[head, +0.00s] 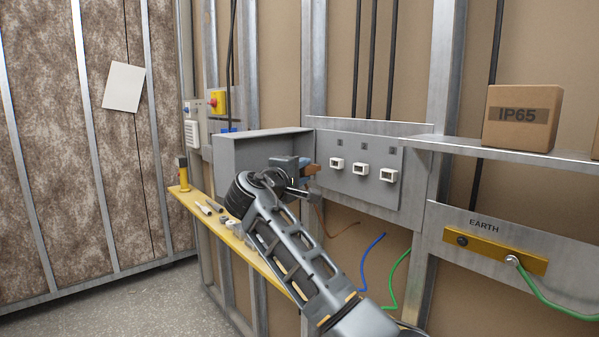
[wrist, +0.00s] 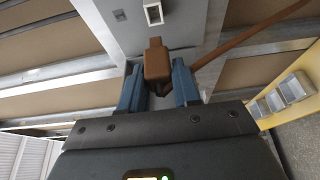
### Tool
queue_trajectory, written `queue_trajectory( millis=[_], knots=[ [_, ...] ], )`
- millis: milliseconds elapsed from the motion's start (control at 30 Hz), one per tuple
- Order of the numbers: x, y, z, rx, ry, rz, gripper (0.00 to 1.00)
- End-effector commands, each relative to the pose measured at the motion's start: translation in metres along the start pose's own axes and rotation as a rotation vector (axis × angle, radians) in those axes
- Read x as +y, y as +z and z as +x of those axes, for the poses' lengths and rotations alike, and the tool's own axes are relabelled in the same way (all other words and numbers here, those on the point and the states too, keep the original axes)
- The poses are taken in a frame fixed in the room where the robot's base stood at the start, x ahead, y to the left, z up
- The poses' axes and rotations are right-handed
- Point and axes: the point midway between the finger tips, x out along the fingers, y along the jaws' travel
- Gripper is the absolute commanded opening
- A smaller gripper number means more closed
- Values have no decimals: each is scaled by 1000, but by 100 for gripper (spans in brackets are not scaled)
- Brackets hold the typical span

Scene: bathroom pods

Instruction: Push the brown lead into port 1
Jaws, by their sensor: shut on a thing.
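My gripper (head: 302,168) is shut on the brown plug (head: 313,170) of the brown lead, in front of the grey port panel (head: 350,190). In the wrist view the brown plug (wrist: 157,66) sits between the blue fingers of my gripper (wrist: 157,80), its narrow tip pointing at a white-framed port (wrist: 153,13). A gap shows between tip and port. In the head view the leftmost port (head: 337,163) is nearest the plug; a middle port (head: 361,168) and a right port (head: 388,175) follow. The marks above them are too small to read.
A grey box (head: 262,150) stands left of the panel. A blue lead (head: 372,262) and a green lead (head: 398,272) hang below. A yellow ledge (head: 245,252) carries small items. A shelf with an IP65 carton (head: 522,117) is at right.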

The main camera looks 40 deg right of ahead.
Motion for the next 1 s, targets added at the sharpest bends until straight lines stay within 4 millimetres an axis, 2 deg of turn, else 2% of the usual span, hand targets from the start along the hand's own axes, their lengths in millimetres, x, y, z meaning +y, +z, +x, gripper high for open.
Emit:
queue_trajectory(
  millis=[500, 1000],
  knots=[
    [0, 16, 39, 0, -1, 0, 2],
    [0, 19, 45, 0, -1, 0, 2]
  ],
)
